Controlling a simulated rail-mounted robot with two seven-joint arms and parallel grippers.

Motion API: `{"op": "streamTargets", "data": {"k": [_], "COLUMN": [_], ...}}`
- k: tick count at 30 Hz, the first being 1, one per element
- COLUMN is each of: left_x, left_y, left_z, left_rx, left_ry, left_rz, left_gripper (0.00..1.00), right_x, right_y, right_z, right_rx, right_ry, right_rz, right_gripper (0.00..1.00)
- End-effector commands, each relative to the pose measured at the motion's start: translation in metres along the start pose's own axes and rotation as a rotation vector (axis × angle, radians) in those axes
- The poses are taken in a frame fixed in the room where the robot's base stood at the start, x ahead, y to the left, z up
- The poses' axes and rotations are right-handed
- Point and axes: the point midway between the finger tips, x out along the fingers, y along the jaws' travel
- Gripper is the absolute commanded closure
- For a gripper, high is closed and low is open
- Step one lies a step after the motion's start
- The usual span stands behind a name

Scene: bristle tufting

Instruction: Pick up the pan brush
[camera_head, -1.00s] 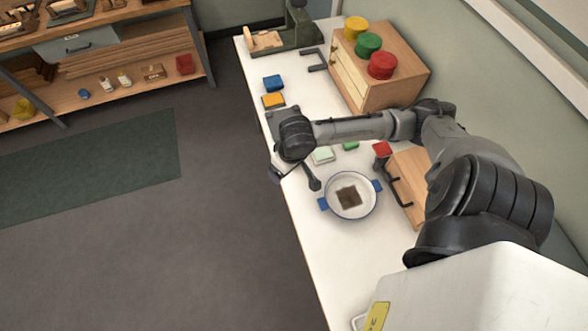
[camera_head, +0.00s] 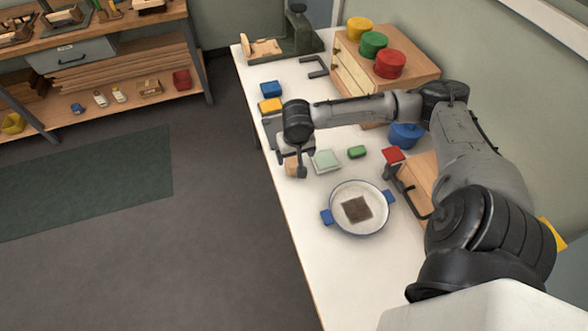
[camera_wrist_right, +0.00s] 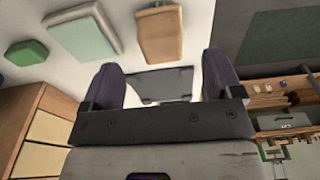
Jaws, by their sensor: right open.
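I cannot say for certain which thing is the pan brush; a plain tan wooden block (camera_head: 292,166) at the table's left edge may be it. The block also shows in the right wrist view (camera_wrist_right: 160,33), beyond my fingers and apart from them. My right gripper (camera_head: 288,150) hangs over the left edge of the table, partly hidden by my wrist. In the right wrist view the two dark fingers (camera_wrist_right: 160,84) are spread, with a grey plate showing between them and nothing held. My left gripper is not in view.
A white pan (camera_head: 345,224) with blue handles holds a dark brown patch. A pale green pad (camera_head: 326,161), a green block (camera_head: 356,152) and a red block (camera_head: 393,155) lie near. Blue (camera_head: 270,89) and yellow (camera_head: 270,105) blocks lie farther back. A drawer cabinet (camera_head: 360,75) stands behind.

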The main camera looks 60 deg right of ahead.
Motion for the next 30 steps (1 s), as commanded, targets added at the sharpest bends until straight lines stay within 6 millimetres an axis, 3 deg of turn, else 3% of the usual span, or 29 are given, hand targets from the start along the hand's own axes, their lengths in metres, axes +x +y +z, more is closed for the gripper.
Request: {"op": "streamTargets", "data": {"k": [3,13,24,30], "left_x": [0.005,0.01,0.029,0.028], "left_y": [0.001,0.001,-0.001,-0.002], "left_z": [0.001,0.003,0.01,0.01], "left_rx": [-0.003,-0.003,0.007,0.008], "left_ry": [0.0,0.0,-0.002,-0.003], "left_rz": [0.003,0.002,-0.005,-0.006], "left_gripper": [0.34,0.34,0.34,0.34], "right_x": [0.013,0.026,0.07,0.07], "right_y": [0.0,-0.001,-0.002,-0.002], "right_z": [0.0,0.002,0.006,0.005], "right_rx": [0.0,-0.001,-0.001,-0.002], "right_ry": [0.0,0.0,0.001,0.001], "right_rz": [-0.001,0.0,0.001,0.0], "right_gripper": [0.15,0.15,0.15,0.15]}}
